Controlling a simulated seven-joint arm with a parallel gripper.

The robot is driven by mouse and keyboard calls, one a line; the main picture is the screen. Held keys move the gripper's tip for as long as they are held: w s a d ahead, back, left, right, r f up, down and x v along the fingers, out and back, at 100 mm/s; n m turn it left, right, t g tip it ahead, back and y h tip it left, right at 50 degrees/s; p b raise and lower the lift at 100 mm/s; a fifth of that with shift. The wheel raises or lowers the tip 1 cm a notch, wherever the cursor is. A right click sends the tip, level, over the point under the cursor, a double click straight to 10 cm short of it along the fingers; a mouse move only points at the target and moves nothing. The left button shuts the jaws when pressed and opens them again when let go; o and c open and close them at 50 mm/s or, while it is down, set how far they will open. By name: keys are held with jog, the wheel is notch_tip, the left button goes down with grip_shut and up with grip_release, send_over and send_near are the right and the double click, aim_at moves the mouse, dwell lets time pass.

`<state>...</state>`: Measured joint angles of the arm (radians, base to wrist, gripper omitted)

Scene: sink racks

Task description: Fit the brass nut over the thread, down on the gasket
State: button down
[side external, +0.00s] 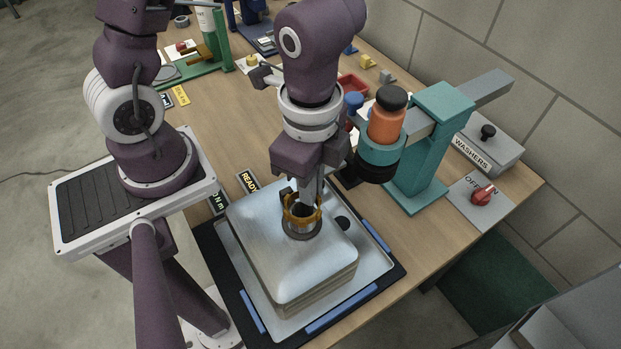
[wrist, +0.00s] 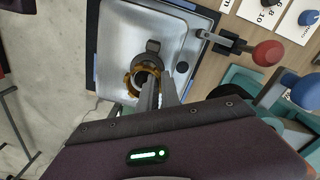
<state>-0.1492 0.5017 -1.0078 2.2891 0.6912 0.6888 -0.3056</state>
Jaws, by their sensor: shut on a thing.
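The brass nut (side external: 290,214) is a golden ring with raised lugs, gripped at its rim by my gripper (side external: 306,196). The nut also shows in the wrist view (wrist: 130,84), with my gripper's fingers (wrist: 157,90) at its near side. A grey threaded stub and dark gasket (side external: 301,234) stand on the upturned sink (side external: 262,226). The nut is directly over or around the top of the thread; its exact seating is partly hidden by the fingers. I cannot tell whether it touches the gasket.
The sink rests on a tray with blue strips (side external: 342,308). A dark round hole (side external: 343,223) is beside the stub. A red knob (side external: 483,195) is farther right.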

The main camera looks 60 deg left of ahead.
jog(key=shift+f, duration=0.2)
jog(key=c, duration=1.5)
grip_release()
notch_tip(320, 180, up, 7)
jog(key=shift+r, duration=0.1)
